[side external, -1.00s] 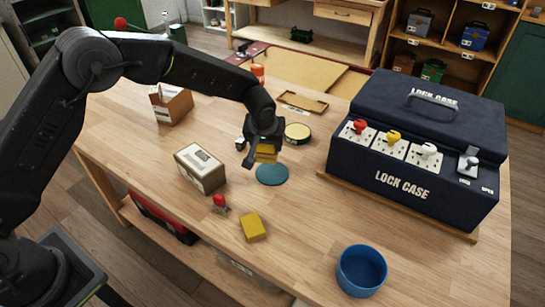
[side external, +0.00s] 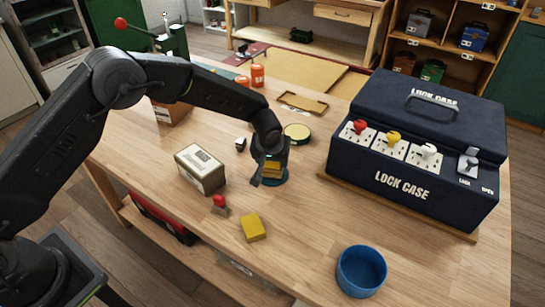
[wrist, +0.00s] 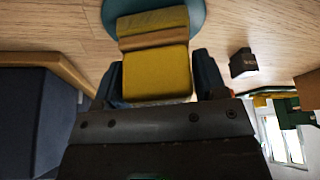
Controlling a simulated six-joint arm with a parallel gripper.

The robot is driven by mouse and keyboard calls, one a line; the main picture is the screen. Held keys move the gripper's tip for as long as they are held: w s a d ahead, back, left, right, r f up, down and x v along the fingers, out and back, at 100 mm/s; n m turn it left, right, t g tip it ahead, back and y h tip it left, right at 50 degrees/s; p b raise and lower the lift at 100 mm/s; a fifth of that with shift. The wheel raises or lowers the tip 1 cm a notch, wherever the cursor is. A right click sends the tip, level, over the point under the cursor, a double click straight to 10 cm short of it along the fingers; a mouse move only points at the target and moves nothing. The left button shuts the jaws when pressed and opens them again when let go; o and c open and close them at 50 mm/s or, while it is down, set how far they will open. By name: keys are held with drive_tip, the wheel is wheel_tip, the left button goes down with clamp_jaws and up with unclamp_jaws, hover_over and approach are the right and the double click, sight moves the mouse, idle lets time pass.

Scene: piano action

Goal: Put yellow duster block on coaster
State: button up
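The yellow duster block (side external: 272,168) has a wooden band and sits between the fingers of my gripper (side external: 271,174). In the wrist view the block (wrist: 155,72) fills the space between the two dark fingers of my gripper (wrist: 158,82), which are close against its sides. The teal coaster (side external: 281,182) is directly under the block and mostly hidden by my gripper. Its edge shows beyond the block in the wrist view (wrist: 113,10). The block is at or just above the coaster; contact is not clear.
Another yellow block (side external: 253,227) lies nearer the front. A cardboard box (side external: 200,168), a red-knobbed piece (side external: 219,203) and a small dark block (side external: 240,144) are to the left. A round tin (side external: 297,132) is behind. The lock case (side external: 405,150) stands right; a blue bowl (side external: 361,271) is front right.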

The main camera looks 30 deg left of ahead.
drive_tip(key=o, duration=0.3)
drive_tip(key=v, duration=1.2)
drive_tip(key=s+a+r+m, duration=0.1)
drive_tip(key=s+a+r, duration=0.3)
drive_tip(key=s+r, duration=0.3)
drive_tip(key=s+a+r+m, duration=0.1)
drive_tip(key=s+a+r, duration=0.45)
drive_tip(key=r, duration=0.25)
drive_tip(key=s+a+m, duration=0.1)
drive_tip(key=s, duration=0.5)
drive_tip(key=s+a+t+h, duration=0.1)
drive_tip(key=s, duration=0.5)
drive_tip(key=s+a+m, duration=0.1)
drive_tip(key=s, duration=0.6)
drive_tip(key=shift+s+r+m+t+h, duration=0.1)
drive_tip(key=shift+m+t+h, duration=0.2)
